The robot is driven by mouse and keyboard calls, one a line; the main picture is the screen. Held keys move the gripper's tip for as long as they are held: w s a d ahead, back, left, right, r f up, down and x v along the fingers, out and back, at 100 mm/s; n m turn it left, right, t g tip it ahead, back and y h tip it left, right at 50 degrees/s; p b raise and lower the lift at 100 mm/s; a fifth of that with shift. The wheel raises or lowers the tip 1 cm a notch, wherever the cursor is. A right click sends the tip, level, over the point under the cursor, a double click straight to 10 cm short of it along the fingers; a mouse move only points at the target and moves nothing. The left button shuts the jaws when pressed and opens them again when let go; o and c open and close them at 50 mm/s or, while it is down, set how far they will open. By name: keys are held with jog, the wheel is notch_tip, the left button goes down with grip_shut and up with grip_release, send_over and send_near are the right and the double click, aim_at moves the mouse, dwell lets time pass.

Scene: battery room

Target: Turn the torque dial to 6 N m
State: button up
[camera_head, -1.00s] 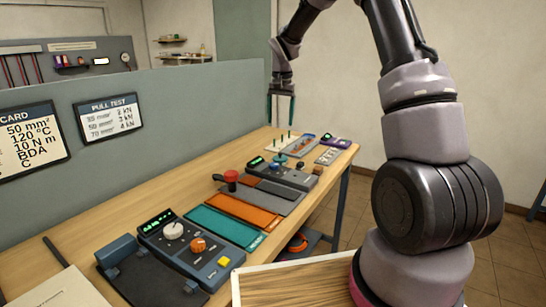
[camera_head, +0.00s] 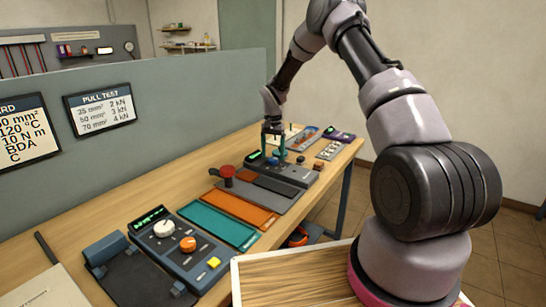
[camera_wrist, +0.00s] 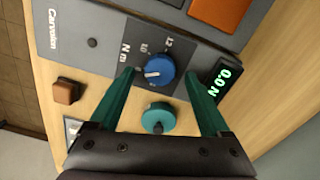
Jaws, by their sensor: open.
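The torque dial (camera_wrist: 162,68) is a blue round knob with a white pointer mark, on a dark panel lettered "N m". The numbers 10 and 12 show beside it; other marks are hidden or unclear. My gripper (camera_wrist: 159,76) is open, one teal finger on each side of the dial, apparently not pressing on it. In the head view my gripper (camera_head: 273,155) is low over the grey control unit (camera_head: 296,176), and its fingers largely hide the dial. A green display (camera_wrist: 224,82) beside the dial reads about 0.0 N.
A teal round knob (camera_wrist: 158,118) lies between my fingers, close to the dial. A brown block (camera_wrist: 67,92) is beside the unit. Orange (camera_head: 240,209) and teal (camera_head: 217,226) mats and another control unit (camera_head: 184,248) lie nearer. A wall card (camera_head: 22,130) reads 10 N m.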

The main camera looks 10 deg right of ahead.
jog(key=shift+f, duration=0.85)
grip_shut()
jog(key=shift+n, duration=0.4)
jog(key=n, duration=0.5)
jog(key=shift+n, duration=0.3)
jog(key=n, duration=0.5)
jog(key=shift+n, duration=0.4)
